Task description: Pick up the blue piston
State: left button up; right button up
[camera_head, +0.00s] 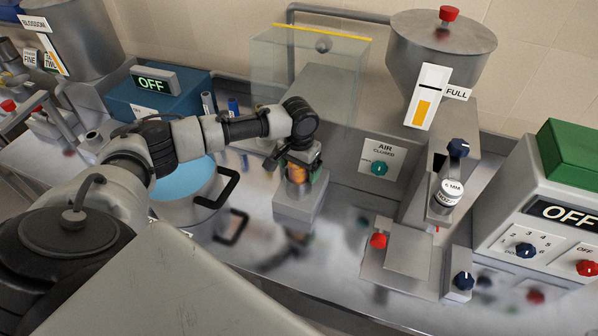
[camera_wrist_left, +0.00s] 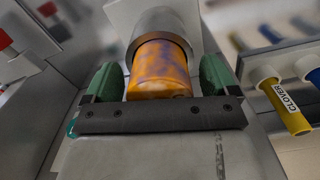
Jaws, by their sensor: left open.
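A blue cylinder (camera_head: 233,107) that may be the blue piston stands in the head view behind my left forearm, partly hidden. A blue cylinder (camera_wrist_left: 313,74) also shows at the right edge of the left wrist view, cut off, beside a yellow one labelled CLOVER (camera_wrist_left: 288,108). My left gripper (camera_head: 300,168) points down over a grey block (camera_head: 300,203). Its green fingers are open, one on each side of a mottled orange cylinder (camera_wrist_left: 160,72). I cannot tell whether they touch it. My right gripper is not in view.
A clear box with a yellow edge (camera_head: 325,32) and a hopper marked FULL (camera_head: 445,50) stand at the back. A pot with blue contents and black handles (camera_head: 188,208) is left of the block. A grey control box reading OFF (camera_head: 540,205) is at the right.

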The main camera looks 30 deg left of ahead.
pick_arm(q)
jog(key=c, duration=1.1)
jog(key=shift+r, duration=0.1)
jog(key=shift+c, duration=0.2)
jog(key=shift+w+r, duration=0.1)
